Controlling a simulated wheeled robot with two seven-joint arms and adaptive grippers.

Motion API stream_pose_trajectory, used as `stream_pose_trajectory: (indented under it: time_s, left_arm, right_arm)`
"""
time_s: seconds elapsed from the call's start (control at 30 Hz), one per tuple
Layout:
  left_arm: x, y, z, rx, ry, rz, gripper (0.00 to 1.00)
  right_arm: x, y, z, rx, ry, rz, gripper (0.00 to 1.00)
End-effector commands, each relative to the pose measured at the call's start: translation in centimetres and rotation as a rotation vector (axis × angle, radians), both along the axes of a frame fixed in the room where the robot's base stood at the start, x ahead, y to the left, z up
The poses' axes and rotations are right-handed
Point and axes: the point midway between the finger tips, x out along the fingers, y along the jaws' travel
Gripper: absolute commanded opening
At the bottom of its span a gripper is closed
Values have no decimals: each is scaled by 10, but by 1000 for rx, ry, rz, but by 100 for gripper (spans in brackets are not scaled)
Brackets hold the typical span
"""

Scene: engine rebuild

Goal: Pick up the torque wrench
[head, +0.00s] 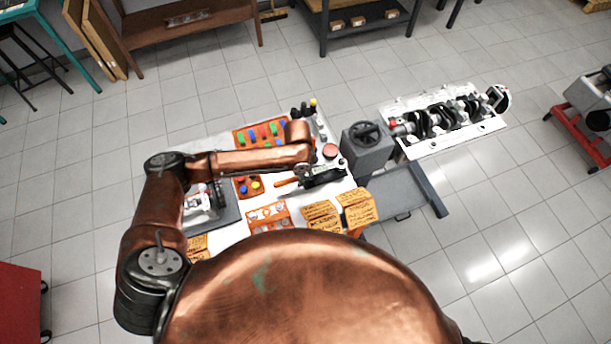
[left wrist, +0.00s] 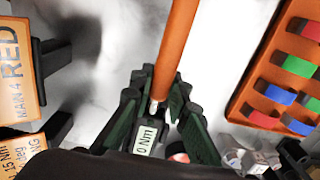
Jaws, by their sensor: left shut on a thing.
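The torque wrench has an orange handle (head: 286,182) that points left from my left gripper (head: 322,177) in the head view. In the left wrist view the orange handle (left wrist: 178,45) runs up from between the dark green fingers of my left gripper (left wrist: 160,105). A small label or display reading "0 Nm" (left wrist: 147,136) shows on the wrench between the fingers. My left gripper is shut on the wrench, over the white table (head: 228,234). The wrench's far end is hidden by the gripper. My right gripper is not in view.
An orange tray with coloured pieces (head: 262,136) lies behind my arm. A grey box with a black handwheel (head: 366,146) and the engine block with crankshaft (head: 440,118) are to the right.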

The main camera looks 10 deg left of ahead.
Motion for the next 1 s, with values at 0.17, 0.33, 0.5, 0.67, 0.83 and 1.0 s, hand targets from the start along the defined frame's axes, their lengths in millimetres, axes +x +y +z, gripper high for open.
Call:
stream_pose_trajectory:
  time_s: [0.17,0.33,0.5,0.67,0.83,1.0]
  left_arm:
    - [0,0,0,0,0,0,0]
    - [0,0,0,1,-1,0,0]
    - [0,0,0,1,-1,0,0]
    - [1,0,0,-1,-3,1,0]
    - [1,0,2,-1,-3,1,0]
    - [2,-1,15,-3,-7,1,0]
  right_arm:
    - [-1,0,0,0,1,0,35]
    - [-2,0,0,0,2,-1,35]
    - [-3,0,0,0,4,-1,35]
    - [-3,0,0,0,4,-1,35]
    - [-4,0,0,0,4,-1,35]
    - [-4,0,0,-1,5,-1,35]
